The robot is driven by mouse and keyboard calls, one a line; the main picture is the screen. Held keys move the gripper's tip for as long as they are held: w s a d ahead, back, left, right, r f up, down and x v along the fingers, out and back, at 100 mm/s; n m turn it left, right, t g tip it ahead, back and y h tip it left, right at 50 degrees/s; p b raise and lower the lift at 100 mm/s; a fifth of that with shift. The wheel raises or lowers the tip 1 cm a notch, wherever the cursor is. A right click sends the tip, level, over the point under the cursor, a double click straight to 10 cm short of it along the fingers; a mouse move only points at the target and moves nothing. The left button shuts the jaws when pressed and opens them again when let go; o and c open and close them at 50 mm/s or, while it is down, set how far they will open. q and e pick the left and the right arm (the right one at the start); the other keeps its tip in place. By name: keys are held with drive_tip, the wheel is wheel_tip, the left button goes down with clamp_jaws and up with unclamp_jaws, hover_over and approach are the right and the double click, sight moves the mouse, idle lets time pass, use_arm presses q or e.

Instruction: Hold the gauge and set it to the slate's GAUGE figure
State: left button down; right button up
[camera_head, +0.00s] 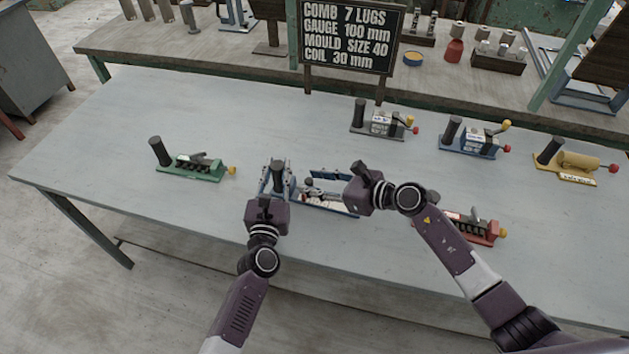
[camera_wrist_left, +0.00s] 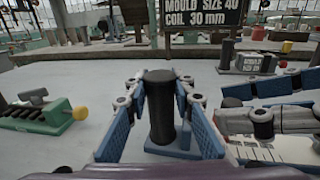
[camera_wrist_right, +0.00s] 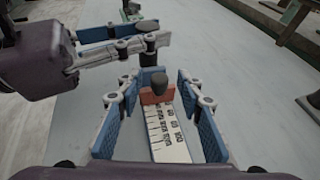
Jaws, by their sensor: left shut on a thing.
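The slate (camera_head: 350,36) at the back reads "GAUGE 100 mm" in the head view. The gauge has a black post, a white marked scale (camera_wrist_right: 164,132) and a red slider (camera_wrist_right: 154,97) with a black knob (camera_wrist_right: 159,82). My left gripper (camera_head: 278,172) is shut on the black post (camera_wrist_left: 159,110), which stands upright between its blue pads. My right gripper (camera_head: 322,187) is open over the scale; in the right wrist view the knob and slider lie between its spread fingers, apart from both pads. The scale's figures are too small to read.
A green tool (camera_head: 195,167) stands to the left and a red tool (camera_head: 474,226) to the right, partly behind my right arm. Grey (camera_head: 383,121), blue (camera_head: 474,139) and yellow (camera_head: 573,163) tools stand at the back right.

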clamp_jaws()
drive_tip(key=d, duration=0.2)
drive_tip(key=s+d, duration=0.1)
drive_tip(key=d, duration=0.1)
drive_tip(key=s+d, duration=0.1)
drive_tip(key=d, duration=0.1)
drive_tip(key=shift+s+d, duration=0.2)
drive_tip(key=shift+d, duration=0.2)
use_arm(q)
drive_tip(key=shift+a, duration=0.1)
use_arm(e)
unclamp_jaws()
drive_tip(key=shift+a, duration=0.1)
